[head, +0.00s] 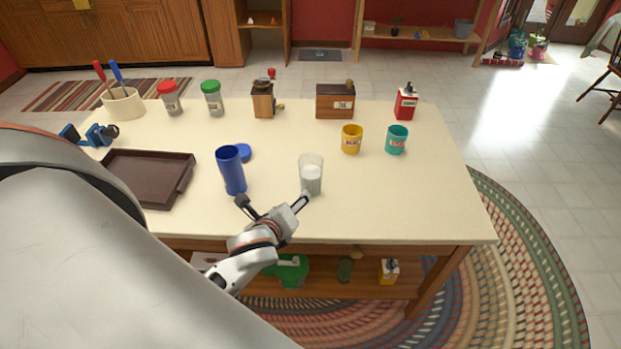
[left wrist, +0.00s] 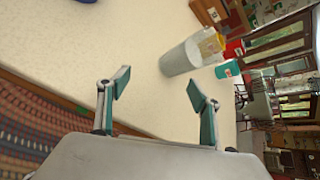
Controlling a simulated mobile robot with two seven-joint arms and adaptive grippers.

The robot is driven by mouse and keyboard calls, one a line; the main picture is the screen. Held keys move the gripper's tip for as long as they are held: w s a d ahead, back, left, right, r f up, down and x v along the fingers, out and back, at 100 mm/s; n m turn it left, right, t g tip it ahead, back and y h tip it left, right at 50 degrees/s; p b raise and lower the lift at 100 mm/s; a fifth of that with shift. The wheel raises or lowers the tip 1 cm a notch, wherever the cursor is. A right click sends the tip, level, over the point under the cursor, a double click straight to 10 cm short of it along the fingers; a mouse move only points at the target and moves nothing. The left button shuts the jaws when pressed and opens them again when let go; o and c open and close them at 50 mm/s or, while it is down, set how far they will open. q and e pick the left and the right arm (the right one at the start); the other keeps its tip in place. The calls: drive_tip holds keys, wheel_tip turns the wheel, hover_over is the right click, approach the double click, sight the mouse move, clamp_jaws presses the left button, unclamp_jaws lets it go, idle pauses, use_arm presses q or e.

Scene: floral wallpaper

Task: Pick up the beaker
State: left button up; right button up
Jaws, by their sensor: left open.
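The beaker (head: 311,176) is a clear glass with white contents, standing upright on the table right of the blue bottle. It also shows in the left wrist view (left wrist: 181,58), beyond the fingertips and toward the right finger. My left gripper (head: 272,203) is open and empty at the table's front edge, with its right fingertip close to the beaker's base in the head view. In the left wrist view, its two spread fingers (left wrist: 157,92) have nothing between them. I cannot tell whether the right fingertip touches the beaker. My right gripper is not in view.
A brown tray (head: 118,201) lies left. Yellow (head: 352,140) and teal (head: 396,141) cups stand behind right. The table's front right (head: 410,205) is clear.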

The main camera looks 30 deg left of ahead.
sight(309, 184)
use_arm(q)
drive_tip(key=w+m, duration=0.1)
drive_tip(key=m, duration=0.1)
drive_tip(key=w+m+t, duration=0.1)
drive_tip(key=w+m, duration=0.2)
drive_tip(key=m, duration=0.1)
drive_tip(key=shift+w+d+r, duration=0.25)
drive_tip(key=m, duration=0.1)
drive_tip(key=w+m+t, duration=0.1)
drive_tip(key=shift+w+d+m+h, duration=0.15)
drive_tip(key=shift+w+m+h, duration=0.15)
drive_tip(key=shift+m+h, duration=0.1)
drive_tip(key=x, duration=0.7)
drive_tip(key=shift+w+a, duration=0.25)
drive_tip(key=shift+a, duration=0.2)
drive_tip(key=shift+r, duration=0.15)
drive_tip(key=c, duration=1.5)
